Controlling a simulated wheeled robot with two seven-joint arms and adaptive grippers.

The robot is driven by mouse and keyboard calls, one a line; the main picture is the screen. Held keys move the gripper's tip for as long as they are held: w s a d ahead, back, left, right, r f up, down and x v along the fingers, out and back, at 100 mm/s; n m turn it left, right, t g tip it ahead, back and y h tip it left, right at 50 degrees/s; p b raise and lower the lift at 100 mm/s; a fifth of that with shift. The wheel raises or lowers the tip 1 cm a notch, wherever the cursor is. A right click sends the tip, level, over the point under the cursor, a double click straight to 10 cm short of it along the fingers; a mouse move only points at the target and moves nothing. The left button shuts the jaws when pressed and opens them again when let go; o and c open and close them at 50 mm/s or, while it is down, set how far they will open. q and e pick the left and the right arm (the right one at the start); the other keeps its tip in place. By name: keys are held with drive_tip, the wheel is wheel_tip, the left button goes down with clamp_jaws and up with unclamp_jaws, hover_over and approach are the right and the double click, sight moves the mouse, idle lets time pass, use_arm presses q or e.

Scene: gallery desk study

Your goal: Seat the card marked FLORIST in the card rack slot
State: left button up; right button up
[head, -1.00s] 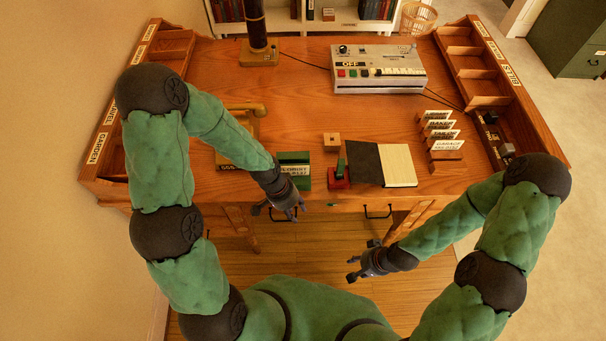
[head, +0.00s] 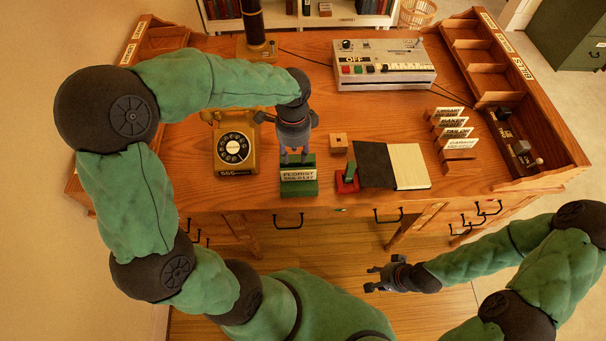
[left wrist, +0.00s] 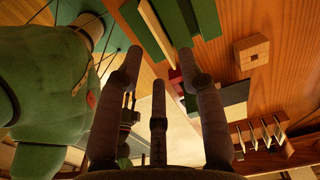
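The white FLORIST card (head: 298,176) stands in a green holder (head: 299,189) near the desk's front edge. In the left wrist view, a pale strip that looks like the card's edge (left wrist: 155,28) lies among green holder parts at the top. My left gripper (head: 294,157) points down just above and behind the card; contact cannot be judged. Its fingers (left wrist: 160,65) are spread with nothing between them. The wooden card rack (head: 459,168) at right holds several cards, including BAKER, TAILOR and GARAGE; its free slot is not clear. My right gripper (head: 377,279) is open and empty before the desk.
A yellow telephone (head: 235,150) stands left of the holder. A small wooden block (head: 338,143), a red stand (head: 347,180) and an open book (head: 408,167) lie between holder and rack. A grey switch console (head: 385,65) sits behind. The desk centre is mostly clear.

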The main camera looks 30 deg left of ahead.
use_arm(q)
drive_tip(key=b, duration=0.2)
hover_over(299, 174)
drive_tip(key=a, duration=0.1)
wheel_tip(299, 174, down, 5)
drive_tip(key=f+b, duration=0.1)
drive_tip(key=f, duration=0.1)
drive_tip(key=d+f+b, duration=0.1)
drive_tip(key=f, duration=0.1)
drive_tip(key=shift+s+f, duration=0.1)
drive_tip(key=shift+f, duration=0.4)
drive_tip(key=shift+r, duration=0.1)
clamp_jaws()
